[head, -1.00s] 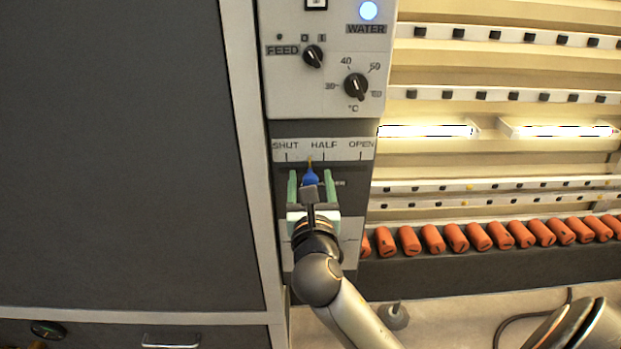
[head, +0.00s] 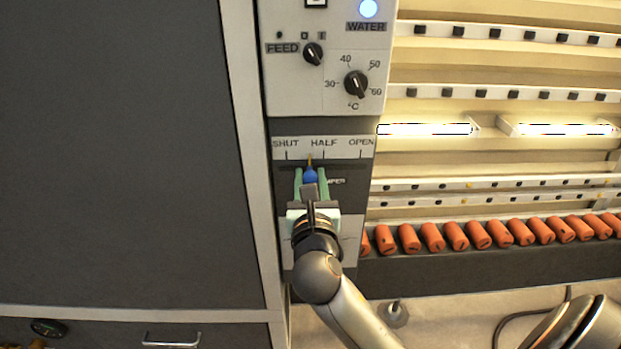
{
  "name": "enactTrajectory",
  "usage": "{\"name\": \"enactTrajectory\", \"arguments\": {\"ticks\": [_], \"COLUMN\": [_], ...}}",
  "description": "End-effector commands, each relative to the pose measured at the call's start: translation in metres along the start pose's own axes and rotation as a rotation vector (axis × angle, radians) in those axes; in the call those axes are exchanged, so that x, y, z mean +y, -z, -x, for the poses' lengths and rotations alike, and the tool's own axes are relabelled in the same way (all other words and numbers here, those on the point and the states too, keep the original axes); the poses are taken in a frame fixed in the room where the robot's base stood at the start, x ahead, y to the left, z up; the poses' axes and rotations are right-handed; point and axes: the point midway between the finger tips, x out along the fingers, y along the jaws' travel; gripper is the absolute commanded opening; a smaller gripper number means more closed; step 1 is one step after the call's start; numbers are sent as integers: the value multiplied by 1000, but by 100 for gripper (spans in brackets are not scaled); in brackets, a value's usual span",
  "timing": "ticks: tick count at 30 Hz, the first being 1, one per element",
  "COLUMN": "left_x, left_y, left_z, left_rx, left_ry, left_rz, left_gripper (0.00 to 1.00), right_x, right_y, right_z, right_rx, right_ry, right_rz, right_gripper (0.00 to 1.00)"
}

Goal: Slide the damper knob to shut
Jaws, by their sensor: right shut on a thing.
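The damper knob (head: 310,176) is blue with a thin yellow pointer. It sits in a dark horizontal slot under the scale plate (head: 342,154) marked SHUT, HALF and OPEN. The pointer stands between the SHUT and HALF marks, somewhat nearer HALF. My right gripper (head: 311,180) has its two green fingers on either side of the knob and is shut on it. The fingers and wrist hide the lower part of the knob and some of the panel lettering. My left gripper is not in view.
Above the scale is a light panel with the FEED knob (head: 313,54), the temperature knob (head: 356,84) and a lit WATER lamp (head: 368,9). A row of orange cylinders (head: 457,237) lies to the right. A large dark panel (head: 110,150) fills the left.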

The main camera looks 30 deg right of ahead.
Motion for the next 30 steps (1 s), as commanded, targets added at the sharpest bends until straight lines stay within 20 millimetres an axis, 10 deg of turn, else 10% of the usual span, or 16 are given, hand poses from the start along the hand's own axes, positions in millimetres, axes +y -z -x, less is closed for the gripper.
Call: {"name": "enactTrajectory", "arguments": {"ticks": [30], "left_x": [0], "left_y": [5], "left_z": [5], "left_rx": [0], "left_ry": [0], "left_rz": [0], "left_gripper": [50], "right_x": [12], "right_y": [-2], "right_z": [-1], "right_rx": [3], "right_ry": [2], "right_rz": [-1], "right_gripper": [0]}}
